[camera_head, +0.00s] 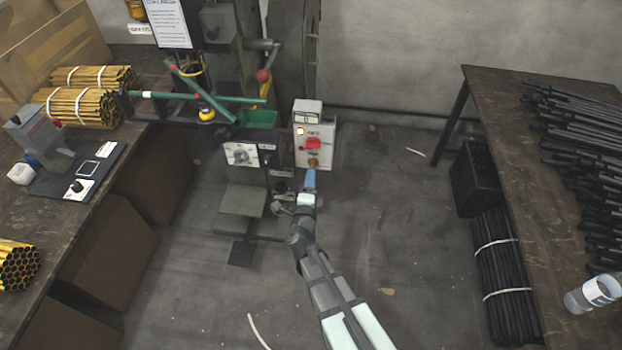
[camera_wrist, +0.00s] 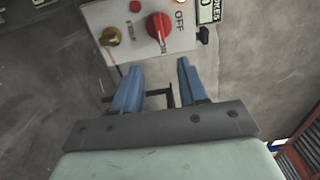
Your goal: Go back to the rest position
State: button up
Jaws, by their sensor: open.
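My gripper (camera_head: 309,182) is in front of the press's control box (camera_head: 315,118), just below its knobs, in the head view. In the wrist view its two blue fingers (camera_wrist: 158,88) are apart with nothing between them. The box's red rotary switch (camera_wrist: 160,27) and a brass knob (camera_wrist: 110,36) show ahead of the fingertips. The fingers look apart from both, though the exact gap is hard to judge. My arm reaches from the bottom of the head view up to the box.
The green rivet press (camera_head: 245,190) stands left of my gripper. A left workbench (camera_head: 140,110) holds bundles of yellow tubes (camera_head: 80,105). A right table (camera_head: 500,150) holds black rods (camera_head: 580,150) and a bottle (camera_head: 592,292). The floor between the benches is mostly clear.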

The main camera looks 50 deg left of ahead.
dwell(0.6)
jog(key=s+a+f+n+g+h, duration=0.1)
jog(key=s+a+f+n+g, duration=0.1)
jog(key=s+f+n+g, duration=1)
jog(key=s+d+f+n+g+h, duration=0.1)
jog(key=s+d+f+n+h, duration=0.2)
jog(key=d+n, duration=0.15)
jog(key=s+d+f+n+g+h, duration=0.1)
jog(key=s+d+f+n+h, duration=0.15)
jog(key=d, duration=0.35)
jog(key=w+d+f+g+h, duration=0.1)
jog(key=w+d+f+h, duration=0.2)
jog(key=d, duration=1)
jog(key=w+d+f+m+g+h, duration=0.1)
jog(key=w+d+f+h, duration=0.25)
jog(key=d, duration=0.95)
jog(key=w+d+f+h, duration=0.2)
jog(key=w+d+h, duration=0.15)
jog(key=d, duration=0.95)
jog(key=s+d+f+m+g+y, duration=0.1)
jog(key=d+m, duration=0.3)
jog(key=d, duration=0.7)
jog(key=s+d+f+m+g+y, duration=0.2)
jog(key=d+m, duration=0.2)
jog(key=d, duration=0.7)
jog(key=shift+d+m+g+y, duration=0.15)
jog(key=shift+m+g+y, duration=0.15)
jog(key=shift+m+y, duration=0.1)
